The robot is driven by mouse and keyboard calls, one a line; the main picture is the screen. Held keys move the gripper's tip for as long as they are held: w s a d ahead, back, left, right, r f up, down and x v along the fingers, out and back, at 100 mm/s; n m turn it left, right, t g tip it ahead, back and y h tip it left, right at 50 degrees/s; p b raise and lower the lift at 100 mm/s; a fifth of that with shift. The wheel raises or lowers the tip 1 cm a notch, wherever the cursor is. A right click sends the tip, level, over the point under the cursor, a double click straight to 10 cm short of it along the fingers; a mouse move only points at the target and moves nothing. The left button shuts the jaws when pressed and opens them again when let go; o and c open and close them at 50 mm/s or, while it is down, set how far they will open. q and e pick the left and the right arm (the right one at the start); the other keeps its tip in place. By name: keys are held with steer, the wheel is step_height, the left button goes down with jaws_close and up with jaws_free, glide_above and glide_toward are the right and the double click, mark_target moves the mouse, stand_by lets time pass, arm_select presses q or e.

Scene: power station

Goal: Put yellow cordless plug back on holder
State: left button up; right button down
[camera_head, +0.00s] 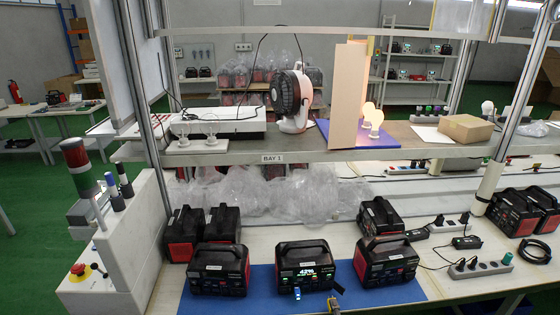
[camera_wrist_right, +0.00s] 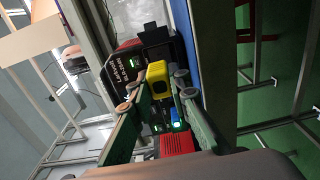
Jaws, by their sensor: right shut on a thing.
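The yellow cordless plug (camera_wrist_right: 158,77) is a small block with a dark front, seen in the right wrist view. My right gripper (camera_wrist_right: 157,84) is shut on it, with its green fingers and round joints on either side. A black power station (camera_wrist_right: 124,72) with lettering lies just beyond the plug in the wrist view. I cannot make out the holder with certainty. My left gripper is not in view.
Black and red power stations stand on the bench, including a middle one (camera_head: 305,266) with a lit display and a right one (camera_head: 386,262). A blue mat (camera_head: 255,298) lies under them. A power strip (camera_head: 480,268) is at right. A shelf (camera_head: 300,154) spans above.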

steer(key=s+d+r+h+p, duration=0.1)
steer(key=s+r+p, duration=0.35)
steer(key=s, duration=0.85)
steer(key=s+r+p, duration=0.1)
steer(key=s+r, duration=0.6)
steer(key=s, duration=0.5)
arm_select(q)
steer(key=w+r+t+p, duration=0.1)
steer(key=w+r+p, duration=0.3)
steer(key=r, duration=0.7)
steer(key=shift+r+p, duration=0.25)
steer(key=shift+p, duration=0.6)
arm_select(e)
steer(key=shift+m, duration=0.4)
steer(key=r, duration=0.5)
steer(key=shift+s, duration=0.25)
steer(key=shift+f, duration=0.1)
